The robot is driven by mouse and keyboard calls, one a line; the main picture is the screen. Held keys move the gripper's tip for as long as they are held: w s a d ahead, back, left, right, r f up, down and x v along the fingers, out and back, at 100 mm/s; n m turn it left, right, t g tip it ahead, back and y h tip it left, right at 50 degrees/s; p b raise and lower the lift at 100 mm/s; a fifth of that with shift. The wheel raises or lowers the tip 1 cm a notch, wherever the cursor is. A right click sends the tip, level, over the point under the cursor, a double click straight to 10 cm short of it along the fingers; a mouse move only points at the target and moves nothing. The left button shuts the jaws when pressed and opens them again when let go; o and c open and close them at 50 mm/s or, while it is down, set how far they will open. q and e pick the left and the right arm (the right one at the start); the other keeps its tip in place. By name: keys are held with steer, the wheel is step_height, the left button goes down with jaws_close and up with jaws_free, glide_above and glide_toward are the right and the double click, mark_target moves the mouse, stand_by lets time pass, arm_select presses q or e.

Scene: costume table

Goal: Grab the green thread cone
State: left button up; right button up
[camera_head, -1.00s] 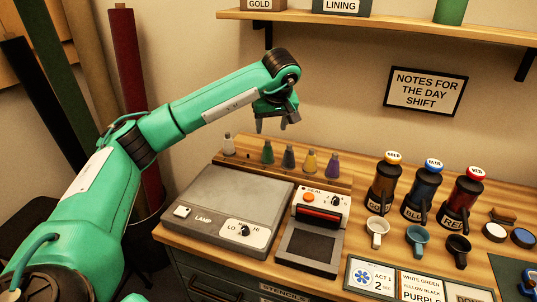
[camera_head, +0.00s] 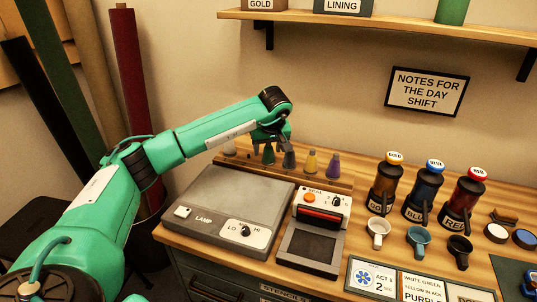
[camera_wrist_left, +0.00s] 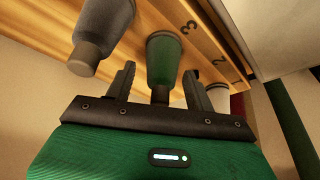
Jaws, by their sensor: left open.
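The green thread cone (camera_head: 268,156) stands upright in the wooden rack at the back of the table, in a row of cones. My left gripper (camera_head: 271,146) points down over it and hides its top in the head view. In the left wrist view, the green cone (camera_wrist_left: 165,60) shows between the two open fingers of my left gripper (camera_wrist_left: 158,72), its narrow tip toward the palm. I cannot tell whether either finger touches it. My right gripper is not in view.
A dark grey cone (camera_head: 289,158) stands close beside the green one, with a yellow cone (camera_head: 310,161) and a purple cone (camera_head: 333,165) further right. A white cone (camera_head: 229,147) stands to the left. The grey lamp plate (camera_head: 225,205) lies in front.

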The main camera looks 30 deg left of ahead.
arm_select(q)
steer(key=c, duration=1)
steer(key=shift+r, duration=0.1)
